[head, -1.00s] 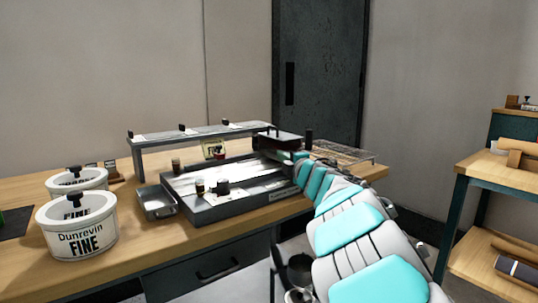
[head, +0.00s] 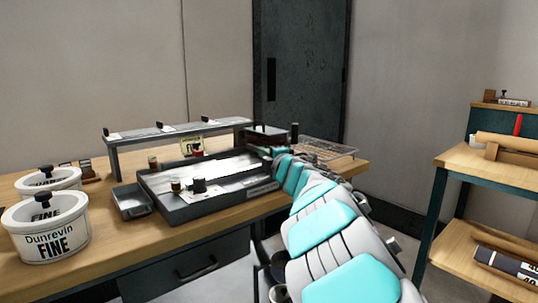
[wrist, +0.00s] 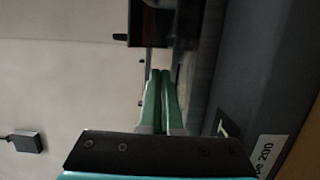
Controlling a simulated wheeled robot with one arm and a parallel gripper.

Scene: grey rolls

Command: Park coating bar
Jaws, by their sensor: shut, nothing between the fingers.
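A grey coating bench (head: 215,202) with a pale bed stands on the wooden table. A small dark knobbed piece (head: 199,186) sits at the bed's front edge; I cannot tell whether it is the coating bar. A raised grey rack (head: 135,139) with several black knobs stands behind. My gripper (wrist: 160,75) is shut and empty, its green fingertips together. In the head view it is at the bench's far right end, mostly hidden by my arm. A dark block (head: 268,133) stands there; a dark box (wrist: 152,24) shows just beyond my fingertips in the wrist view.
A small metal tray (head: 131,203) lies left of the bench. A wire rack (head: 325,152) lies at the right end. A shelf cart (head: 430,235) with rolls stands at the right.

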